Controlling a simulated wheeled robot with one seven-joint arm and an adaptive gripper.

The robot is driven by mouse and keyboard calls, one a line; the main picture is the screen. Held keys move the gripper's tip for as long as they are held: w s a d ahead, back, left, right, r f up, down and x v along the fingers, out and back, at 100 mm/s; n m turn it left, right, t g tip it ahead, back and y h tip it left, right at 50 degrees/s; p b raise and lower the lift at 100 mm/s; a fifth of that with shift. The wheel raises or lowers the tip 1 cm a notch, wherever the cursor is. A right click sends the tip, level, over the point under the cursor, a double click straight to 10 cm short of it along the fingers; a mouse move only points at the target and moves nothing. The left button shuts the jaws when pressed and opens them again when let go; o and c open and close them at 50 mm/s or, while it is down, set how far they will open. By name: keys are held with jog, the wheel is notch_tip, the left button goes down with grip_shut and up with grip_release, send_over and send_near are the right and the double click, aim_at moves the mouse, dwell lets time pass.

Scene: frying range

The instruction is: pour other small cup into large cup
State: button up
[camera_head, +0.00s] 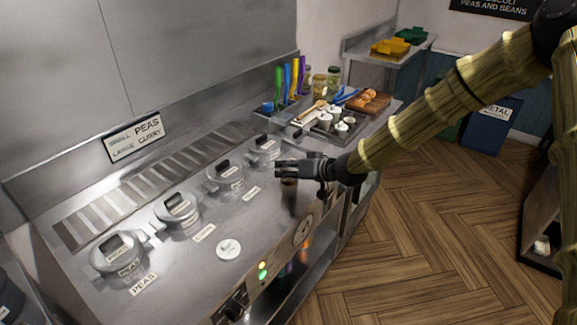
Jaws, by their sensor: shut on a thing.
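My gripper (283,168) reaches in from the right, low over the front right part of the steel range top. It is shut on a small brownish cup (289,188), which shows just below the fingers, partly hidden by them. The cup's contents and exact tilt are too small to tell. Several grey lidded vessels stand in a row along the range, among them one at the near left (117,258) and one at the far right (264,150). I cannot tell which vessel is the large cup. Small pale cups (342,128) stand in a metal tray beyond my gripper.
A white round disc (228,249) lies on the range top. A sign (134,138) reads small peas, large curry. Utensils (286,80), jars (319,86) and a wooden board with round brown food (368,100) crowd the far end. The wooden floor (400,260) is clear.

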jog(key=shift+w+m+g+p, duration=0.1)
jog(key=shift+m+g+p, duration=0.7)
jog(key=shift+p, duration=2.7)
jog(key=shift+w+d+g+p, duration=0.1)
jog(key=shift+g+p, duration=0.2)
jog(key=shift+p, duration=0.55)
jog(key=shift+a+p, duration=0.35)
jog(key=shift+p, duration=0.3)
jog(key=shift+a, duration=0.1)
jog(key=shift+s+g+p, duration=0.2)
jog(key=shift+g+p, duration=0.2)
jog(key=shift+p, duration=0.7)
jog(key=shift+w+d+p, duration=0.15)
jog(key=shift+d+p, duration=0.05)
jog(key=shift+p, duration=0.7)
jog(key=shift+w+d+m+p, duration=0.1)
jog(key=shift+d+m+p, duration=0.2)
jog(key=shift+p, duration=0.15)
jog(key=shift+a+f+b, duration=0.2)
jog(key=shift+f+b, duration=0.1)
jog(key=shift+b, duration=0.05)
jog(key=shift+a+g, duration=0.2)
jog(key=shift+g, duration=0.1)
